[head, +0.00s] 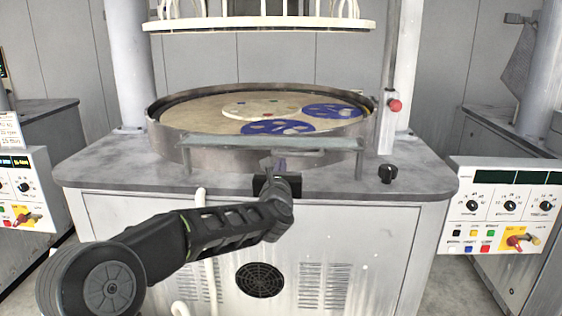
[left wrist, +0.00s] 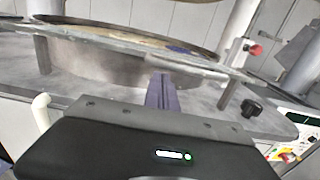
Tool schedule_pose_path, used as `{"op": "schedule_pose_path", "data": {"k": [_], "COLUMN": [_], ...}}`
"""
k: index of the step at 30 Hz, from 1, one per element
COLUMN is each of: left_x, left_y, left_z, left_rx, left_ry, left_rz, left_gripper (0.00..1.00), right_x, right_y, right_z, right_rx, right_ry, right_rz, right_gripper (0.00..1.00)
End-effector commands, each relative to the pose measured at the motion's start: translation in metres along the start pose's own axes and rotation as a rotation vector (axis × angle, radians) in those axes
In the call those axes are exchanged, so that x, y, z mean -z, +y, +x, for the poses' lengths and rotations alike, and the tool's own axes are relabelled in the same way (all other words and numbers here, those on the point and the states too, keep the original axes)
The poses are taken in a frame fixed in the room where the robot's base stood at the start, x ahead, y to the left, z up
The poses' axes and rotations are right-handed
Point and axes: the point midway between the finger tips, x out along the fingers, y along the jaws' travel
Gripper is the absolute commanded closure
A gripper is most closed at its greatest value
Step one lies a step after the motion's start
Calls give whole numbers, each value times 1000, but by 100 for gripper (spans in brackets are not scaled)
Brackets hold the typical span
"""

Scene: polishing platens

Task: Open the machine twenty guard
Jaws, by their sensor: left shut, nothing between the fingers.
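The machine (head: 110,165) stands ahead with a round platen (head: 212,107) inside a metal rim. A clear, flat guard (head: 225,143) on two short posts runs along the front of the rim. It also shows in the left wrist view (left wrist: 95,42), crossing above the fingers. My left gripper (head: 276,162) is shut and empty, just in front of and slightly below the middle of the guard. Its fingers (left wrist: 161,88) point at the rim wall under the guard's edge. I cannot tell whether they touch it. My right gripper is not in view.
Blue carriers (head: 333,111) lie on the platen. A white upper plate (head: 258,24) hangs above. A black knob (head: 387,174) and a post with a red button (head: 394,105) stand at right. A control panel (head: 503,207) is further right. The front deck is otherwise clear.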

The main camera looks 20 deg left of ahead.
Motion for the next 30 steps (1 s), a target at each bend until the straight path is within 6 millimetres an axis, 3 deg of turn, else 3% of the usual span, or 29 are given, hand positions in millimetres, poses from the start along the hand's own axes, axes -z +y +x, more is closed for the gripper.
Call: {"op": "schedule_pose_path", "data": {"k": [10,14,16,22,30], "left_x": [-1,-11,-30,-48,-54], "left_y": [0,0,0,0,0], "left_z": [0,0,0,2,4], "left_rx": [1,0,0,0,1], "left_ry": [0,-2,16,89,97], "left_rz": [0,-1,-2,-1,1], "left_gripper": [100,100,100,100,100], "right_x": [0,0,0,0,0], "right_y": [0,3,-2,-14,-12], "right_z": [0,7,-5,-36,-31], "right_rx": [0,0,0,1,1], "right_ry": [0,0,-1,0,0], "right_rz": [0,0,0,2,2], "right_gripper": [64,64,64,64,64]}}
